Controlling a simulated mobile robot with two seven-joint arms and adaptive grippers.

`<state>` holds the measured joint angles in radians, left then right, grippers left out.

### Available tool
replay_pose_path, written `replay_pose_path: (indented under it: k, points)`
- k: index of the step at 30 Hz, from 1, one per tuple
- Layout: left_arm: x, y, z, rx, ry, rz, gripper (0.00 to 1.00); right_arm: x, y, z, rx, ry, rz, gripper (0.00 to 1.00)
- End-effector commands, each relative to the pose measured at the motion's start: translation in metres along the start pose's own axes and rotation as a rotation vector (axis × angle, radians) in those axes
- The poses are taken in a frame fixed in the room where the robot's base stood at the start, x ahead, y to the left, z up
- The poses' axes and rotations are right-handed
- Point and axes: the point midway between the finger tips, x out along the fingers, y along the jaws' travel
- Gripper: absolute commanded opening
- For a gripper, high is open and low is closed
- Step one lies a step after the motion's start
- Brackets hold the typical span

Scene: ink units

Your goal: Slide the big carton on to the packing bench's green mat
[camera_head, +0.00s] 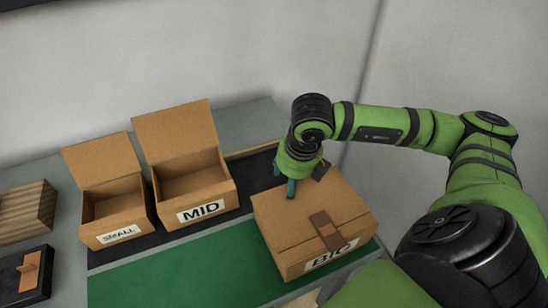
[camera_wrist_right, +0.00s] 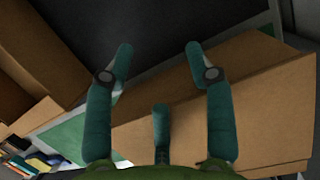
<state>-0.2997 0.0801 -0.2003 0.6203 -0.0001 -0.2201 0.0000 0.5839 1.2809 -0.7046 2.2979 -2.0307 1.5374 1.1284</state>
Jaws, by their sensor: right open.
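The big carton (camera_head: 310,222) is a closed brown box with a tape strip and a "BIG" label, at the right end of the bench. The green mat (camera_head: 170,272) runs along the bench front; green shows left of the carton and at its front right, and the carton hides what lies under it. My right gripper (camera_head: 290,188) is at the carton's back left edge, fingers pointing down. In the right wrist view its fingers (camera_wrist_right: 160,62) are spread, with the carton (camera_wrist_right: 265,105) beyond and to the right. Contact is unclear. My left gripper is out of view.
Open cartons labelled "MID" (camera_head: 207,208) and "SMALL" (camera_head: 118,235) stand left on a dark strip (camera_head: 165,236) behind the mat. A slatted wooden block (camera_head: 25,212) and a black case (camera_head: 22,276) are at far left. The mat left of the big carton is clear.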

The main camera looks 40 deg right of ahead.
Motion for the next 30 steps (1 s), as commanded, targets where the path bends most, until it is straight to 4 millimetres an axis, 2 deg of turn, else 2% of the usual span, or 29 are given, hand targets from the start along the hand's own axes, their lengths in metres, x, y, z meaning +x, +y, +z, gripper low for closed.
replay_pose_path:
  k: [1,3,10,17,23,30]
  points:
    - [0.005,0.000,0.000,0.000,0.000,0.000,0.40,0.015,-0.003,-0.024,-0.016,0.063,-0.018,0.55]
    - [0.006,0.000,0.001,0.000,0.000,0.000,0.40,0.014,-0.003,-0.028,-0.017,0.063,-0.017,0.55]
    - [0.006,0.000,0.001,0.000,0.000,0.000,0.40,0.014,-0.002,-0.026,-0.015,0.062,-0.016,0.55]
    - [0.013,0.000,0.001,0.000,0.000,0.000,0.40,0.018,-0.002,-0.016,-0.014,0.062,-0.016,0.55]
    - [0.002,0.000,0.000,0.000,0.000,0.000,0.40,0.001,-0.002,-0.010,-0.013,0.059,-0.017,0.55]
    - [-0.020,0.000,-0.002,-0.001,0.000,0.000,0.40,-0.038,-0.002,0.002,-0.010,0.049,-0.016,0.55]
